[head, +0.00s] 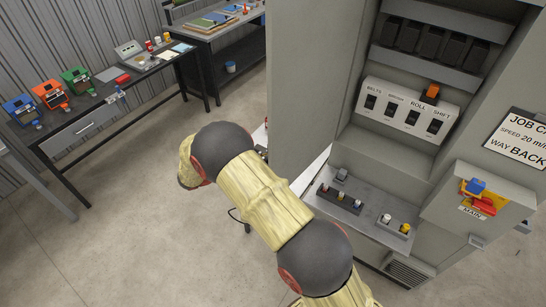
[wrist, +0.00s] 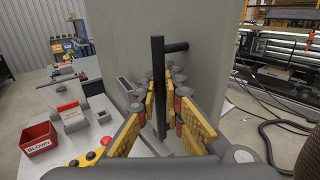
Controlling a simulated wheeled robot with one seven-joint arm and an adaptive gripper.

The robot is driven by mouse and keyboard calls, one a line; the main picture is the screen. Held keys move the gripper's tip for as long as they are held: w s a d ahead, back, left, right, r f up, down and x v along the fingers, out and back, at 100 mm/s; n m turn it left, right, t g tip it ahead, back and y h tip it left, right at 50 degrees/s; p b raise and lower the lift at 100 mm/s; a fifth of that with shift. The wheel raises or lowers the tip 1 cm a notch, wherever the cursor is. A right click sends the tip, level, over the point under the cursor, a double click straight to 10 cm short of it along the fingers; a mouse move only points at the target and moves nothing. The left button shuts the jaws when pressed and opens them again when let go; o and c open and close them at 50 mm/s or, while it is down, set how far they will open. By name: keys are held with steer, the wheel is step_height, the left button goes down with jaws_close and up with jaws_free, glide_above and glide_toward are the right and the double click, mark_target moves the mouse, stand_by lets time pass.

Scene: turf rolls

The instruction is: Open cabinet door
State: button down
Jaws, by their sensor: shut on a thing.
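The grey cabinet door (head: 303,85) stands swung out from the cabinet (head: 385,165) in the head view, with the inside panel of switches exposed. In the wrist view the door's outer face (wrist: 205,60) fills the middle, with a black upright bar handle (wrist: 158,65) on it. My gripper (wrist: 162,92) has its yellow-padded fingers on both sides of the handle and is shut on it. In the head view my arm reaches to the door's left side, and the fingers and handle are mostly hidden there.
Inside the cabinet is a switch panel (head: 405,110) above a grey ledge (head: 370,222) with buttons. A main switch box (head: 478,200) juts out at right. A dark workbench (head: 110,100) stands at back left. Bare concrete floor lies left of my arm. The wrist view shows a red bin (wrist: 38,139).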

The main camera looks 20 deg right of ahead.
steer(key=shift+f, duration=0.1)
steer(key=c, duration=2.1)
jaws_free()
steer(key=shift+a, duration=0.2)
steer(key=shift+c, duration=0.2)
steer(key=shift+o, duration=0.8)
steer(key=shift+d, duration=0.1)
steer(key=a, duration=1.2)
